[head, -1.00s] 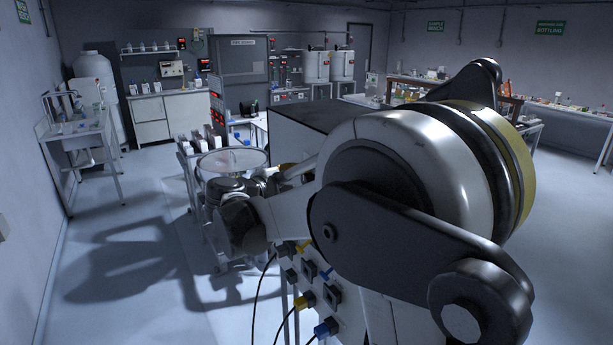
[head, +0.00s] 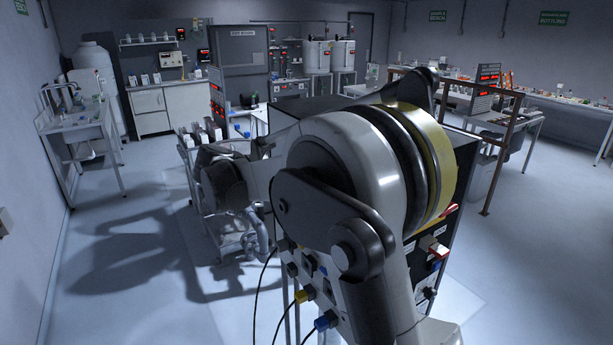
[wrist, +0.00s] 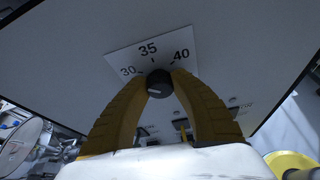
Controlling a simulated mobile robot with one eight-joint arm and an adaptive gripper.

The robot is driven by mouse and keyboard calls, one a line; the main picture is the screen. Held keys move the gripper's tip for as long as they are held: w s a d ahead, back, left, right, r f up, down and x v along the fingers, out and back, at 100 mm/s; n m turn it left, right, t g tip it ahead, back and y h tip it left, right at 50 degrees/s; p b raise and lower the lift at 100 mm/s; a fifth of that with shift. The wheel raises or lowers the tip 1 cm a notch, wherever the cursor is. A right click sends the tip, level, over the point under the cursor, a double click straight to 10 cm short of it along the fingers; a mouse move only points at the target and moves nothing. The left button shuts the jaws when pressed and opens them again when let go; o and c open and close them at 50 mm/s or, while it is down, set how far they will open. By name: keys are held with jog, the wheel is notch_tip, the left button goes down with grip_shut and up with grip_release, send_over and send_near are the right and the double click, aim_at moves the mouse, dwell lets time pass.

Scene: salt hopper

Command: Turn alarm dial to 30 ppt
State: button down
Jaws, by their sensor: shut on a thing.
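The alarm dial (wrist: 158,83) is a small dark round knob on a pale panel in the wrist view. A white scale plate (wrist: 125,58) behind it reads 30 on the left, 35 at the top and 40 on the right. My gripper (wrist: 159,88) has its two yellow-brown fingers closed around the knob, one on each side. A small light mark shows on the knob's face, but I cannot tell surely which number it points to. In the head view my arm covers the dial, and I cannot make out the gripper there.
A dark-topped cabinet (head: 287,113) stands behind my arm, with coloured plugs and cables on its lower front. A cart with white boxes (head: 198,134) stands to its left. A brown-framed bench (head: 500,140) is at right. The floor at left (head: 125,260) is clear.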

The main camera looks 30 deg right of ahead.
jog(key=shift+n, duration=0.4)
jog(key=shift+g, duration=0.4)
jog(key=c, duration=1.1)
grip_release()
jog(key=shift+d, duration=0.1)
jog(key=shift+o, duration=0.2)
jog(key=v, duration=1.2)
jog(key=shift+s, duration=0.1)
